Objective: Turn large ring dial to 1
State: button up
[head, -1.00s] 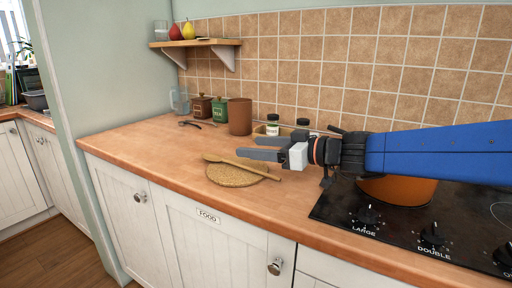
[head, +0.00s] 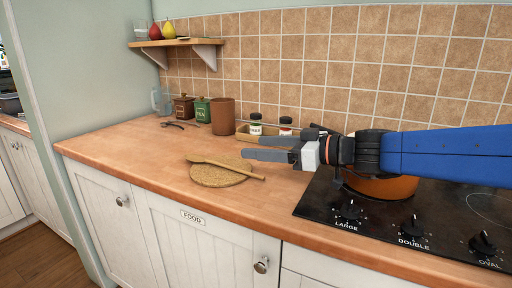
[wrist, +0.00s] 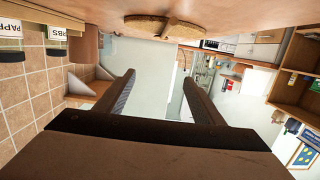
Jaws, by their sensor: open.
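The large ring dial (head: 349,209) is a black knob on the front edge of the black hob, at its left corner, with LARGE printed beneath it. My gripper (head: 248,147) is open and empty, pointing left over the worktop. It is up and to the left of the dial in the head view, apart from it. In the wrist view my two fingers (wrist: 158,78) stand wide apart with nothing between them; the dial is not seen there. The dial's exact setting is too small to read.
The DOUBLE (head: 412,229) and OVAL (head: 484,244) knobs sit right of the dial. An orange-brown pan (head: 380,188) is on the hob behind it. A round cork mat (head: 215,176) with a wooden spoon (head: 228,167) lies on the worktop. Jars (head: 255,124) stand behind my gripper.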

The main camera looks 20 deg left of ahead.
aim_at(350, 211)
jog(key=k+j, duration=0.7)
jog(key=k, duration=0.2)
